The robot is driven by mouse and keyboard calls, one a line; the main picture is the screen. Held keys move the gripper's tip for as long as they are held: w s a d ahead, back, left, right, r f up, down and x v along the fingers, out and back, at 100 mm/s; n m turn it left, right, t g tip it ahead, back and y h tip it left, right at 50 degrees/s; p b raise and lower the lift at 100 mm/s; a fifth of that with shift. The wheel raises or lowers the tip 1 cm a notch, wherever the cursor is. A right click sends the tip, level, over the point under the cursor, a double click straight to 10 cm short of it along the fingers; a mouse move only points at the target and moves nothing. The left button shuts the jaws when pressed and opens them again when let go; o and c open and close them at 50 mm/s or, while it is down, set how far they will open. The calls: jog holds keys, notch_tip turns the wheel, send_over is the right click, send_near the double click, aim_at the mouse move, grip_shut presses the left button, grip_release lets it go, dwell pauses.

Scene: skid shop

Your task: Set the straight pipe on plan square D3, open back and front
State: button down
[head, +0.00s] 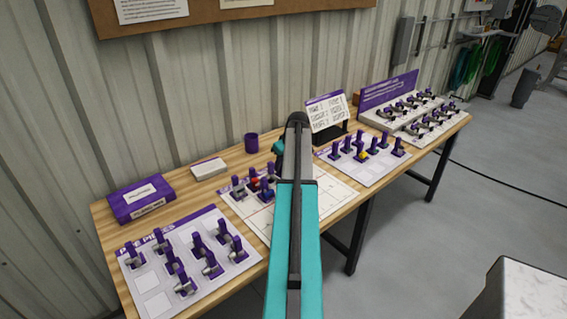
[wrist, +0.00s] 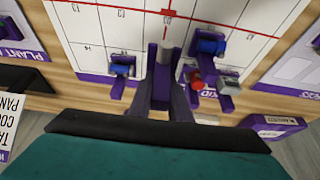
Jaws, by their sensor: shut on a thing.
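My gripper (wrist: 165,62) is shut on a purple-handled piece with a grey pipe end, the straight pipe (wrist: 165,50), at the middle of the wrist view. It is held over the plan sheet (wrist: 95,30), a white sheet with a black grid and red lines. I cannot tell whether the pipe touches the sheet or which way its ends face. Square labels are too small to read surely. In the head view my teal arm hides the gripper, the pipe and part of the plan (head: 335,200).
Blue-topped pieces (wrist: 122,69) and a red-topped piece (wrist: 195,80) stand close to the gripper. A pipe-pieces board (head: 152,304) lies left, and another board (head: 375,172) with purple pieces lies right. A purple box (head: 140,198) and a purple cup (head: 251,143) stand at the back.

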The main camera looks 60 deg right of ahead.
jog(key=shift+f+b, duration=0.55)
jog(key=shift+f, duration=0.7)
jog(key=shift+f, duration=0.2)
jog(key=shift+f+b, duration=0.95)
jog(key=shift+f, duration=0.65)
jog(key=shift+f+b, duration=0.45)
jog(key=shift+f, duration=0.25)
dwell(0.8)
jog(key=c, duration=1.6)
grip_release()
jog(key=shift+o, duration=0.2)
jog(key=shift+w+r+p, duration=0.15)
jog(key=shift+r+p, duration=0.15)
jog(key=shift+r, duration=0.3)
